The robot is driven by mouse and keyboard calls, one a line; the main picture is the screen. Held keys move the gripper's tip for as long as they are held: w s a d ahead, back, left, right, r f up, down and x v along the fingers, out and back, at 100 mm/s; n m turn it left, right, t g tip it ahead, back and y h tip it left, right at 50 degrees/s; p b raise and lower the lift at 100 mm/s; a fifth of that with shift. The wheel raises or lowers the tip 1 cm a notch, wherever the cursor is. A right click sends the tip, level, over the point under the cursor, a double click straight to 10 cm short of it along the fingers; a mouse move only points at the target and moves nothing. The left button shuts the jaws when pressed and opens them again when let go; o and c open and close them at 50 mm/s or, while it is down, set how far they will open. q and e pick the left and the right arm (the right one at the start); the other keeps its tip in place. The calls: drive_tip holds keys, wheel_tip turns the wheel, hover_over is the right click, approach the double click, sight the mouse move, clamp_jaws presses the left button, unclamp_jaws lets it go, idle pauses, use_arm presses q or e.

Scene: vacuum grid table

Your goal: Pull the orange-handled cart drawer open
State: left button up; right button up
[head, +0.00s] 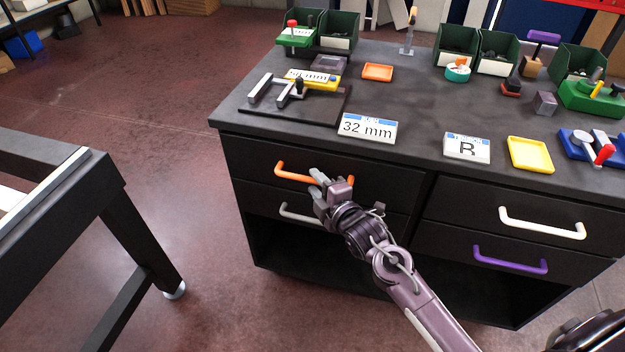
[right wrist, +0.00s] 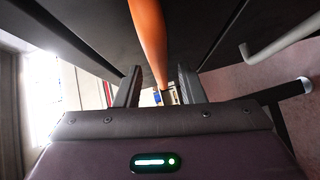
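The orange handle (head: 292,175) is a bar on the front of the cart's upper left drawer (head: 245,158). That drawer looks shut, its face in line with the cart front. My right gripper (head: 318,182) is at the handle and hides part of its right half. In the right wrist view the orange handle (right wrist: 149,40) runs between the two fingers of my right gripper (right wrist: 158,88). The fingers are apart, with gaps beside the bar, so the gripper looks open around it. My left gripper is not in view.
A grey handle (head: 298,216) is just below, on the lower left drawer. White (head: 542,224) and purple (head: 510,262) handles are on the right drawers. The dark cart top (head: 420,100) holds bins, tools and signs. A dark table frame (head: 110,185) stands left, with clear floor between.

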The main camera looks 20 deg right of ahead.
drive_tip(key=shift+x, duration=1.15)
clamp_jaws()
